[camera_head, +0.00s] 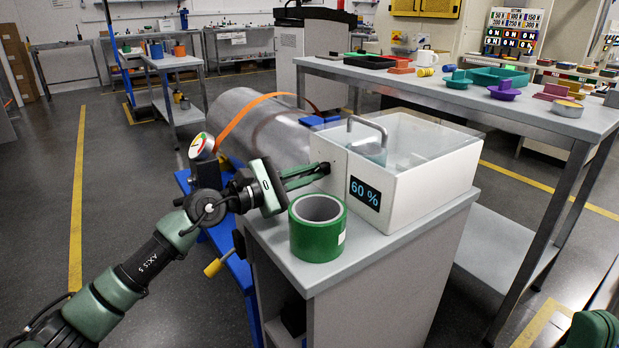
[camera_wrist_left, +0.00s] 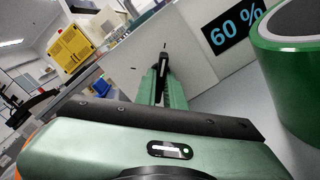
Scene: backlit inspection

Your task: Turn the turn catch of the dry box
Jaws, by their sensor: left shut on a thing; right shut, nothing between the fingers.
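The dry box (camera_head: 425,185) is white with a clear lid, a grey bow handle (camera_head: 367,127) and a display reading 60 %. It stands on a grey cabinet top. My left gripper (camera_head: 322,170) reaches to the box's left face, with its fingers shut on the small dark turn catch (camera_wrist_left: 163,60) there. The fingers hide much of the catch in the head view, so its exact angle is hard to tell. In the left wrist view the green fingers close around it against the pale wall. My right gripper is not in view; only a dark green arm part shows at the bottom right.
A green tape roll (camera_head: 318,240) stands on the cabinet top (camera_head: 375,246) close beside my left gripper, in front of the box. Behind lie a grey cylinder (camera_head: 262,130) with an orange strap and a gauge (camera_head: 201,147). A long table (camera_head: 470,97) with several small objects stands behind right.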

